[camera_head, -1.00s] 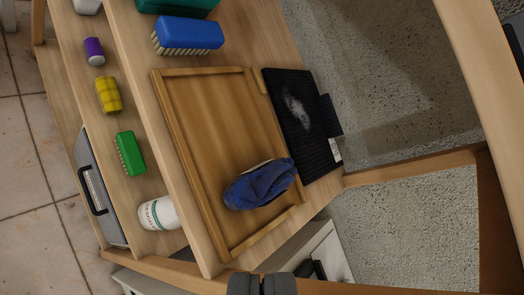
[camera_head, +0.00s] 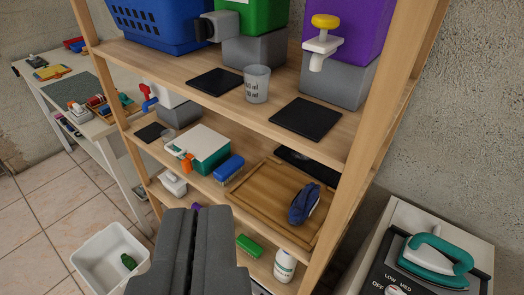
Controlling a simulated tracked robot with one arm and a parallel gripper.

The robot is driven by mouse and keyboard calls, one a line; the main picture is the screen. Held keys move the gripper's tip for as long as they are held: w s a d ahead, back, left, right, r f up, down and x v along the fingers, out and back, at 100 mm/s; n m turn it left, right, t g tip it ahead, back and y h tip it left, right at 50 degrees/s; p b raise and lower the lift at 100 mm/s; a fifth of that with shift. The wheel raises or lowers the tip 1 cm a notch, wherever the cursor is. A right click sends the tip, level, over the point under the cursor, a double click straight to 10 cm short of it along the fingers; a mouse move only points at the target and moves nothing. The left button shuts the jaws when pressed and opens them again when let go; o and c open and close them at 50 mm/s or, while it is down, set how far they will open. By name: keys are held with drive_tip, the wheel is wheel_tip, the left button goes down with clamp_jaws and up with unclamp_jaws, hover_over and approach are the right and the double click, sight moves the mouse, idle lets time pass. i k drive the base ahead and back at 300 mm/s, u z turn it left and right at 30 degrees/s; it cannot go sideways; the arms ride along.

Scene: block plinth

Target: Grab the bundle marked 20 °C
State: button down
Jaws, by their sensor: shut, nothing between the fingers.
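A dark blue cloth bundle (camera_head: 304,204) lies on the wooden tray (camera_head: 262,190), toward its right side, on the middle shelf. No 20 °C mark can be read on it from here. My gripper (camera_head: 195,212) is in the lower middle of the picture, its two dark grey fingers together and empty. The fingers appear left of and below the bundle, clearly apart from it. They hide part of the lower shelf.
The upper shelf (camera_head: 225,95) carries a blue basket (camera_head: 165,25), colored containers and a cup (camera_head: 257,84). A wooden post (camera_head: 355,140) stands right of the bundle. A blue brush (camera_head: 228,168) lies left of the tray. An iron (camera_head: 435,257) stands at lower right.

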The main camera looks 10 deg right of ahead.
sight(302, 205)
drive_tip(key=z, duration=0.1)
drive_tip(key=k, duration=0.95)
drive_tip(key=u, duration=0.65)
drive_tip(key=i, duration=1.6)
drive_tip(key=z, duration=0.4)
